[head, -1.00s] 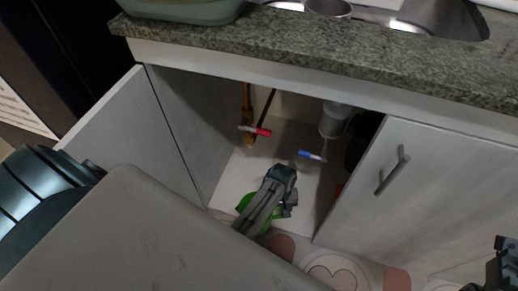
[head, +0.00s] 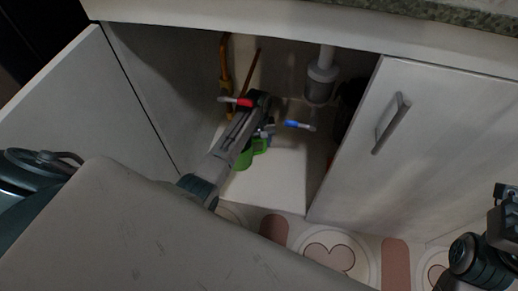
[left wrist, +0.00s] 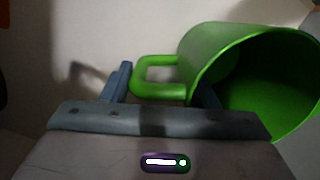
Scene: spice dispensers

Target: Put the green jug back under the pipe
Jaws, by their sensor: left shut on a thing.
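The green jug (head: 254,152) is inside the open cabinet, low over the pale floor, partly hidden by my left arm. My left gripper (head: 266,126) reaches in from the front left and is shut on the jug's handle. In the left wrist view the handle (left wrist: 158,62) lies between the two fingers, and the jug's wide mouth (left wrist: 270,85) faces right. A white drain pipe (head: 321,82) hangs from above, to the right of the jug and farther back. My right gripper (head: 506,205) is at the right edge, outside the cabinet; its fingers are unclear.
A red-handled valve (head: 236,101) on a yellow pipe (head: 225,65) is close to my left gripper. A blue-handled valve (head: 299,125) is just right of it. The left cabinet door stands open; the right door (head: 350,150) borders the opening. Bare cabinet floor (head: 275,185) shows in front.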

